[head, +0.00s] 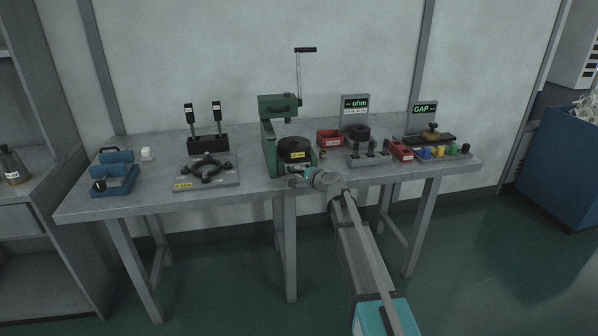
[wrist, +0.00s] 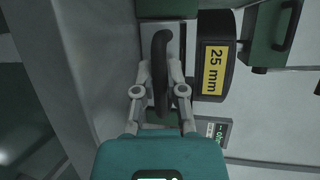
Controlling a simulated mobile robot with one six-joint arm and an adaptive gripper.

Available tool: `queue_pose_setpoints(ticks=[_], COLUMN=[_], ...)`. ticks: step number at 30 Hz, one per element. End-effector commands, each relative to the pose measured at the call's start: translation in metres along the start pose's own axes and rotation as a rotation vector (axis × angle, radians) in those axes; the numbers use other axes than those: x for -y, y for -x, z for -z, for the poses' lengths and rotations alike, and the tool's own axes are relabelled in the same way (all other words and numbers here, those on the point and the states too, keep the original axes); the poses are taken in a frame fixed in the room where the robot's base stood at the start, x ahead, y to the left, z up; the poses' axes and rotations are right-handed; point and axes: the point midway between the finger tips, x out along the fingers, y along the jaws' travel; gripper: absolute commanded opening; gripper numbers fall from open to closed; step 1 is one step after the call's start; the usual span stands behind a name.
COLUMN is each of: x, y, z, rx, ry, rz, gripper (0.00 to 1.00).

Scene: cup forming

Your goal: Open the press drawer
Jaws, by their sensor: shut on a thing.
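The green press (head: 270,133) stands on the table with its lever raised. A black round die (head: 294,146) with a yellow "25 mm" label sits low in it; the label (wrist: 214,68) also shows in the wrist view. A dark curved handle (wrist: 162,45) is on the front of the press drawer, in front of a pale plate. My gripper (head: 301,172) is at the lower front of the press. In the wrist view my gripper (wrist: 160,74) has its fingers on both sides of the handle, shut on it. The drawer body is mostly hidden, so its opening is unclear.
A grey fixture (head: 368,157) and red bins (head: 330,138) stand to the right of the press. A plate with black knobs (head: 207,183) and a blue holder (head: 116,176) are to the left. The floor in front of the table is open.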

Motion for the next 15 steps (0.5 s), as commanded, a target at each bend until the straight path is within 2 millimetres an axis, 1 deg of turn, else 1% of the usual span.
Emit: queue_pose_setpoints(ticks=[1, 15], x=[-0.002, -0.020], y=[0.009, 0.083], z=[-0.004, -0.035], rx=[0.000, 0.000], ry=[0.001, 0.001], rz=[-0.001, -0.001], gripper=[0.00, 0.00])
